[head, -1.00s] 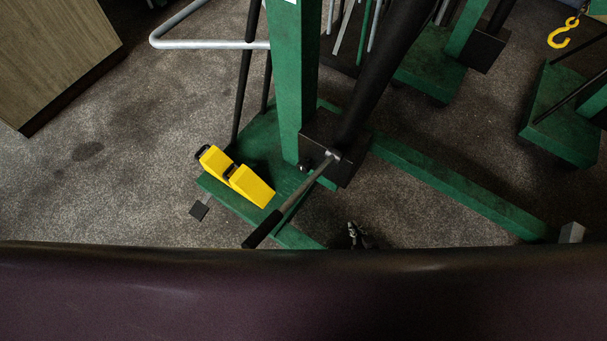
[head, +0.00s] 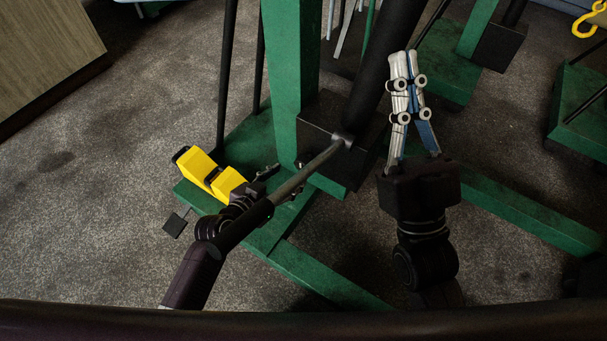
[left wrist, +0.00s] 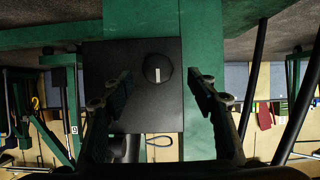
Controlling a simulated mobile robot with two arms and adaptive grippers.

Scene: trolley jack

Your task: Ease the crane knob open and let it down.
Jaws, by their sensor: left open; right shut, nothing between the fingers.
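The crane knob (left wrist: 158,68) is a round black dial with a white mark, on the face of a black box (left wrist: 105,60). In the left wrist view it lies between my left gripper's (left wrist: 159,78) open fingers, ahead of their tips, with no finger seen touching it. In the head view my left gripper (head: 280,182) is low beside the crane's black box (head: 318,128), partly hidden behind the pump handle (head: 300,178). The knob cannot be made out clearly there. My right gripper (head: 403,56) is shut and empty, raised to the right of the box and the black ram.
The pump handle slants across above my left arm. A yellow wedge block (head: 202,166) sits on the green crane base left of my left gripper. The green mast (head: 288,80) and black ram (head: 378,75) rise behind. Other green cranes stand at right.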

